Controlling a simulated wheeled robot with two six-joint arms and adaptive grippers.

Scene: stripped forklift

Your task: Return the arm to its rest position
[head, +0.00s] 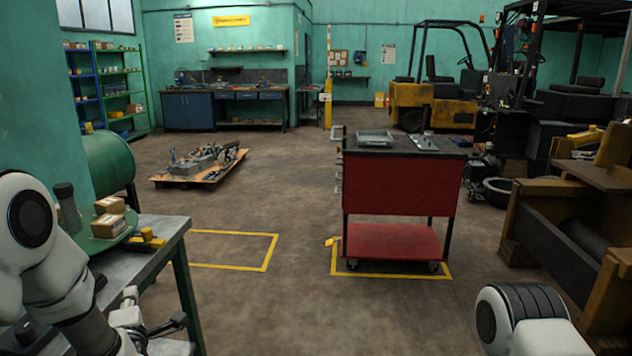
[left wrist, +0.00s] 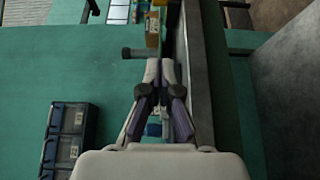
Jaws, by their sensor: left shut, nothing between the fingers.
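My left arm (head: 62,262) comes in at the lower left of the head view, white with dark joints, beside the grey workbench (head: 158,232). My left gripper (head: 172,326) is low in that view, near the bench's front edge and partly cut off by the arm. In the left wrist view the left gripper (left wrist: 160,72) has its fingertips together with nothing between them. Part of my right arm (head: 522,318) shows at the lower right of the head view; its gripper is out of the picture.
Cardboard boxes (head: 108,215) and a yellow-black item (head: 146,239) are on or by the bench. A red cart (head: 402,187) stands in a yellow floor outline. A pallet of parts (head: 200,166) lies behind, forklifts (head: 432,97) at back right. Floor between bench and cart is clear.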

